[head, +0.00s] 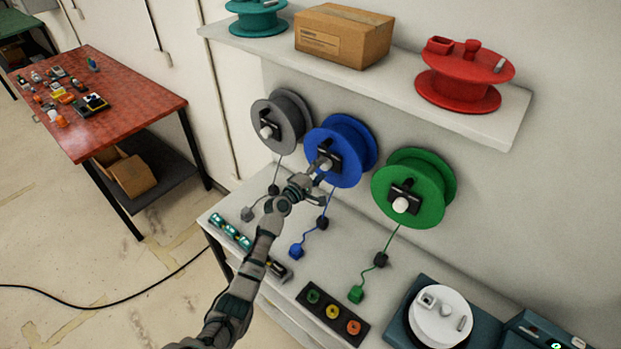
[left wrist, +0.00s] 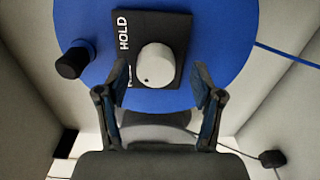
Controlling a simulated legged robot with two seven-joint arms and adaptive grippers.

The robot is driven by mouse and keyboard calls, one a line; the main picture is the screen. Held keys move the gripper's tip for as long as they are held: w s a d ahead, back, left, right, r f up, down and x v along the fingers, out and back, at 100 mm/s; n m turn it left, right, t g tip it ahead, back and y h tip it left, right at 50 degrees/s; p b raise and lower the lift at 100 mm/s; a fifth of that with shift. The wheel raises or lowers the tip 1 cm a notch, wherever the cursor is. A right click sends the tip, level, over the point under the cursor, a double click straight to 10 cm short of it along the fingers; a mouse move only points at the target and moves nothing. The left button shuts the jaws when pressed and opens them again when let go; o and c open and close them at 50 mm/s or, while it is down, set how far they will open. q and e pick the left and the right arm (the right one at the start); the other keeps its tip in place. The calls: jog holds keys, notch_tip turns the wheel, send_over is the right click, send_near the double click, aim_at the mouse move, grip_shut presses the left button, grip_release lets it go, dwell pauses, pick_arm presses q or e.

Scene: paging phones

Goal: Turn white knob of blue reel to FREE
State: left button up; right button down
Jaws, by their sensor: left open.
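The blue reel (head: 357,141) hangs on the wall between a grey and a green reel. Its white knob (left wrist: 155,65) sits on a black plate (left wrist: 170,25) that reads HOLD; a second label by the knob is mostly hidden. A small pointer mark shows on the knob's face. My left gripper (head: 315,180) is in front of the blue reel, at the knob. In the left wrist view my left gripper (left wrist: 162,82) is open, with one finger on each side of the knob and gaps visible. My right gripper is out of view.
The grey reel (head: 292,115) and green reel (head: 430,172) hang close on either side. A shelf (head: 400,83) with a box (head: 343,36) and a red reel (head: 462,80) is above. A black handle (left wrist: 72,62) sticks out from the blue reel. Cords hang below.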

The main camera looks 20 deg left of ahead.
pick_arm(q)
jog(key=v, duration=1.1)
jog(key=shift+w, duration=0.1)
